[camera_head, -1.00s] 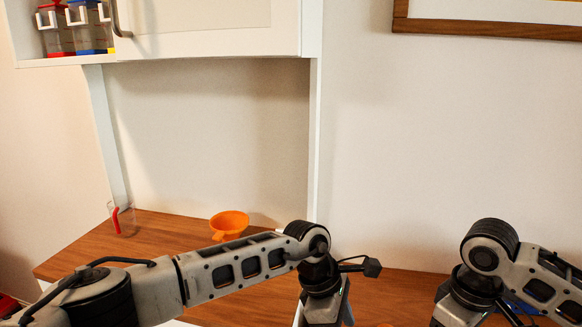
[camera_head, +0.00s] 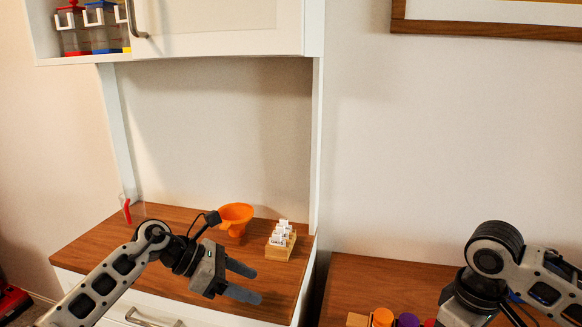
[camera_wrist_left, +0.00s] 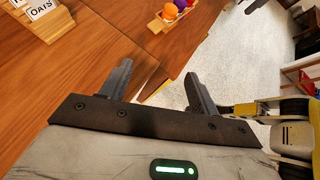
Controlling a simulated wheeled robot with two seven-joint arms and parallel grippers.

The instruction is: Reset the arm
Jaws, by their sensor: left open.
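My left gripper (camera_head: 247,282) is open and empty above the front of the wooden hutch counter (camera_head: 190,221) in the head view. In the left wrist view its two fingers (camera_wrist_left: 158,88) are spread apart, with nothing between them. My left arm comes in from the lower left. My right arm (camera_head: 492,262) shows at the lower right of the head view; its gripper is outside the frame.
Orange (camera_head: 382,317) and purple (camera_head: 408,321) items are on the right counter. The upper cabinet (camera_head: 230,27) overhangs.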

